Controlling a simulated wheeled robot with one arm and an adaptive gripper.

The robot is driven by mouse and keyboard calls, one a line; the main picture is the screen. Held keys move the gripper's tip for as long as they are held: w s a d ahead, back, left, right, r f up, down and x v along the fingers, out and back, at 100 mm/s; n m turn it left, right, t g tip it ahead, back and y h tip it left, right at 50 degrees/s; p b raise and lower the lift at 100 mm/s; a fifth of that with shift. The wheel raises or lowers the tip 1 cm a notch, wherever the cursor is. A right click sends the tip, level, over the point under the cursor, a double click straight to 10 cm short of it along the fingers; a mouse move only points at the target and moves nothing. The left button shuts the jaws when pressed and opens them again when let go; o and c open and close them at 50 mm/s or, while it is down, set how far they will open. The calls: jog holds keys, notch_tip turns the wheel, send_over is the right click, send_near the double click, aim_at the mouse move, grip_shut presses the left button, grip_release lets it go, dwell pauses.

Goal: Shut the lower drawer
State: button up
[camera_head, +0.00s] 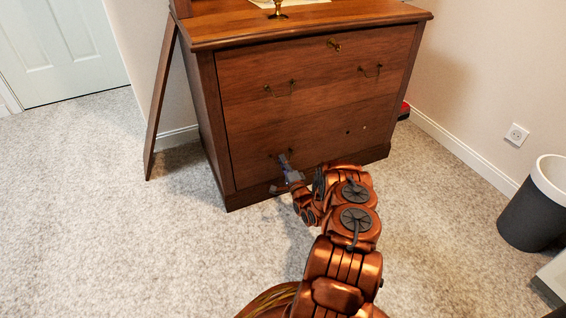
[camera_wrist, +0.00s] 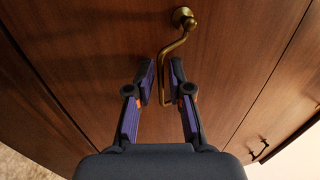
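The lower drawer (camera_head: 318,133) is the bottom wooden front of the brown cabinet. It looks about flush with the cabinet frame, though I cannot tell if a small gap remains. My gripper (camera_head: 285,160) is at its left side, by the left brass handle. In the wrist view my gripper (camera_wrist: 162,75) has its fingers apart, one on each side of the brass handle (camera_wrist: 183,18). The handle runs down between the fingers, and a narrow space shows around it.
The upper drawer (camera_head: 318,80) has two brass handles and looks shut. A wooden board (camera_head: 160,100) leans at the cabinet's left. A dark bin (camera_head: 528,212) stands at the right. A small red object (camera_head: 405,110) lies behind the cabinet's right side. Carpet to the left is clear.

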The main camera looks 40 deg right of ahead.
jog(key=v, duration=1.1)
jog(key=shift+s, duration=0.35)
jog(key=shift+a+f, duration=0.1)
